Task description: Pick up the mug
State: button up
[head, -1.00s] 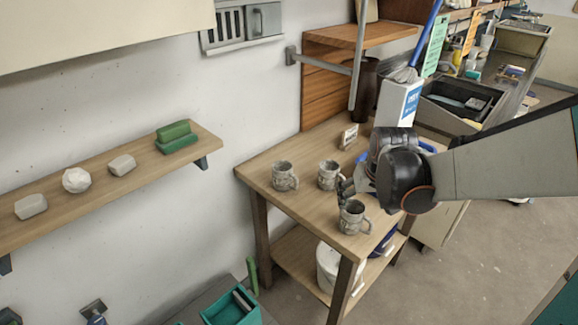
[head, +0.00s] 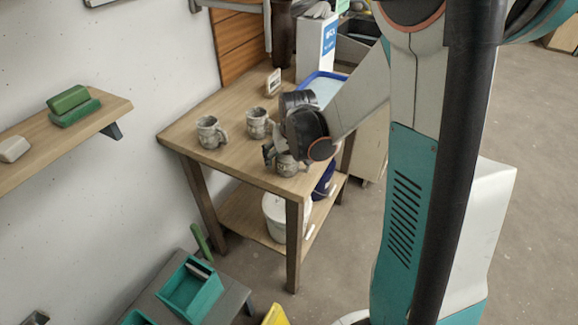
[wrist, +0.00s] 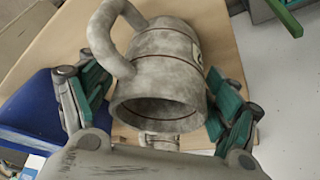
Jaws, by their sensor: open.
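Three mottled grey mugs stand on the wooden table. The front mug (head: 288,168) is partly hidden by my gripper (head: 272,157) in the head view. In the wrist view this mug (wrist: 168,72) fills the middle, with its rim towards me and its handle at the upper left. My gripper (wrist: 160,95) is open, with one green-padded finger on each side of the mug. The right finger looks very close to the mug wall; I cannot tell whether it touches. The other mugs stand further back, one at the left (head: 211,132) and one in the middle (head: 258,123).
The wooden table (head: 190,122) also bears a small sign (head: 274,82), a blue-rimmed tray (head: 322,88) and a white box (head: 315,50). A white bucket (head: 274,215) stands on its lower shelf. A teal bin (head: 190,290) sits lower, at the front left.

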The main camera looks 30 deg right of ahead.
jog(key=shift+w+f, duration=0.15)
jog(key=shift+f, duration=0.15)
jog(key=shift+r, duration=0.1)
jog(key=c, duration=1.4)
